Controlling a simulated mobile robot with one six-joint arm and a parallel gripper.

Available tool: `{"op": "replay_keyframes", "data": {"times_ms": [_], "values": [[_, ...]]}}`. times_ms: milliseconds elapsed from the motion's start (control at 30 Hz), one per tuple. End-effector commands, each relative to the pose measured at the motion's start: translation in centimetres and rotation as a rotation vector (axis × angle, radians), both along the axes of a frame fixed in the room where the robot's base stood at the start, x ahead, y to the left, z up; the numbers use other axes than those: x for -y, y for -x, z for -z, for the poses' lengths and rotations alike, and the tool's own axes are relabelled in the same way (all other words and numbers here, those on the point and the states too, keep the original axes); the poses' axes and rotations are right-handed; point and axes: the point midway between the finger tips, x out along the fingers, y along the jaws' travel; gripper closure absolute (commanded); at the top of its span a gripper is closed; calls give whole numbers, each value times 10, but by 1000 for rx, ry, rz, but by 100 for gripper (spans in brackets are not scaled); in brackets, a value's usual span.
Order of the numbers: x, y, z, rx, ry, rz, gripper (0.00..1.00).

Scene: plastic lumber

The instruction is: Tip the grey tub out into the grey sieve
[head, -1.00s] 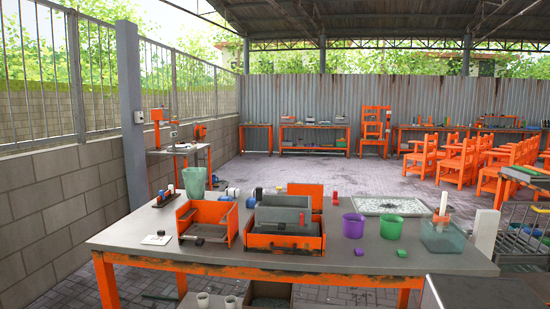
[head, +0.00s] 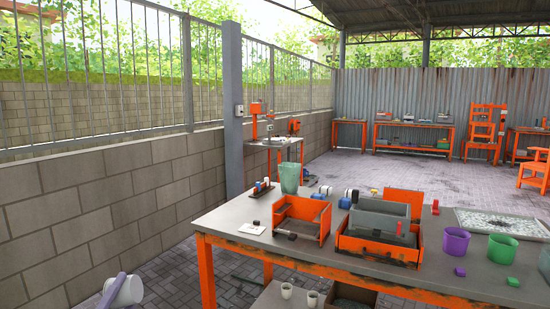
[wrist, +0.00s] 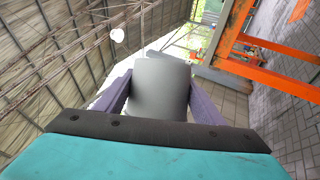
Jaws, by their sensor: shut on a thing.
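My gripper (head: 112,290) shows at the lower left of the head view, out over the paved floor and left of the table. Its purple fingers are shut on the pale grey tub (head: 128,291). In the wrist view the grey tub (wrist: 161,88) sits between the two fingers (wrist: 161,98); its contents are hidden. A grey box-like piece, which looks like the grey sieve (head: 374,221), sits in an orange tray (head: 378,247) on the table. Its mesh is too small to make out. The tub is well apart from it.
The grey-topped table (head: 232,215) has orange legs. An orange open box (head: 303,220) and a green translucent bin (head: 290,178) stand left of the sieve. Purple (head: 456,243) and green (head: 501,250) cups stand to the right. A block wall (head: 100,205) runs along the left.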

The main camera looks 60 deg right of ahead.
Motion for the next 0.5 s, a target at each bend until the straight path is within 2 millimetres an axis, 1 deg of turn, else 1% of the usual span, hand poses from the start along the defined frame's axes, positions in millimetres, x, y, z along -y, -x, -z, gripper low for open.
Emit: {"op": "replay_keyframes", "data": {"times_ms": [33, 267, 500], "values": [[17, 0, -7, 9, -6, 18, 63], [89, 9, -27, 51, -39, 84, 63], [163, 27, -49, 96, -70, 148, 63]]}}
